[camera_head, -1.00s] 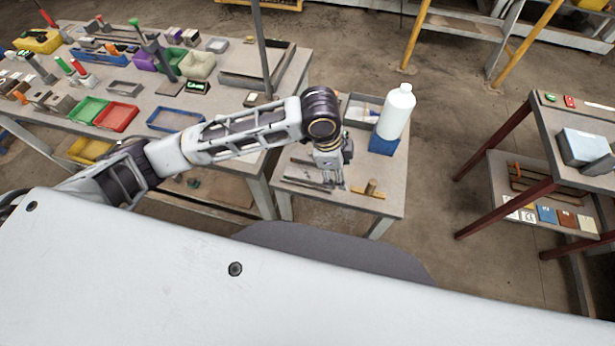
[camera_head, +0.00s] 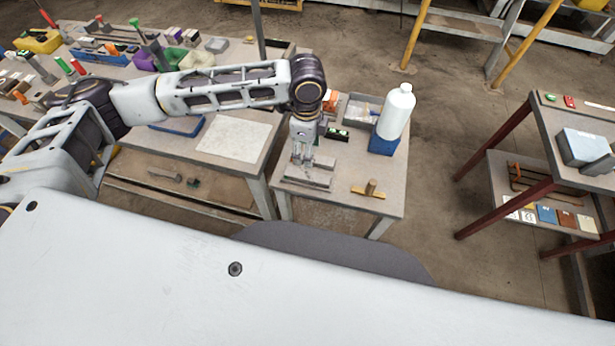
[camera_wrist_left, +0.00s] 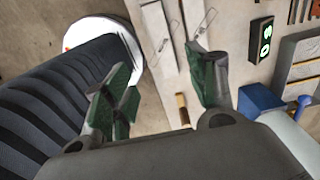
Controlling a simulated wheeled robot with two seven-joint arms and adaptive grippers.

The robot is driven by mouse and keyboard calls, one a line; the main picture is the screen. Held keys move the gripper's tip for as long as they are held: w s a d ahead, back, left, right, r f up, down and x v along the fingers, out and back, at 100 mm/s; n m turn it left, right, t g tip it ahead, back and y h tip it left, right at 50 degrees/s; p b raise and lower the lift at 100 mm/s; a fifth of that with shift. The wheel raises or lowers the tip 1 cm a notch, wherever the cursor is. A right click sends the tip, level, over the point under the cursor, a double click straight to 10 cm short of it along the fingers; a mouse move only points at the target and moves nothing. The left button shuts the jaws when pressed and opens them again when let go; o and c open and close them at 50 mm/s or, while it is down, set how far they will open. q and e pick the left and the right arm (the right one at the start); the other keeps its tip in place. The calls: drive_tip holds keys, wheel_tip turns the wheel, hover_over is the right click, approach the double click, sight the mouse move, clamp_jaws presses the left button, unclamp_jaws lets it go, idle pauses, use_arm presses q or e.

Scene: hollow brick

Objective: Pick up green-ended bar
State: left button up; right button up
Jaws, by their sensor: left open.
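On the small table, a black block with green marks (camera_head: 337,133) lies right of my left gripper (camera_head: 302,161); in the left wrist view the black block (camera_wrist_left: 261,40) shows two green spots. Flat grey bars (camera_head: 306,183) lie below and in front of the fingers; one grey bar (camera_wrist_left: 157,38) also shows in the left wrist view, beyond the fingertips. I cannot tell whether either bar has a green end. My left gripper, with green finger pads (camera_wrist_left: 164,88), is open and empty, pointing down above the bars. My right gripper is not seen.
A yellow piece with a wooden peg (camera_head: 370,189) lies at the front right. A cluttered workbench (camera_head: 262,135) is to the left.

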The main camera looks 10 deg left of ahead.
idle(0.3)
use_arm(q)
hover_over(308, 175)
drive_tip(key=f, duration=0.8)
drive_tip(key=shift+s+a+f, duration=0.1)
drive_tip(key=shift+s+f, duration=0.15)
drive_tip(key=shift+s, duration=0.05)
drive_tip(key=shift+f, duration=0.1)
drive_tip(key=shift+w+f+p, duration=0.15)
drive_tip(key=shift+f+p, duration=0.05)
drive_tip(key=shift+f, duration=1.1)
drive_tip(key=shift+w+f+p, duration=0.1)
drive_tip(key=shift+f+p, duration=0.05)
drive_tip(key=shift+f, duration=1.15)
clamp_jaws()
drive_tip(key=shift+r, duration=0.1)
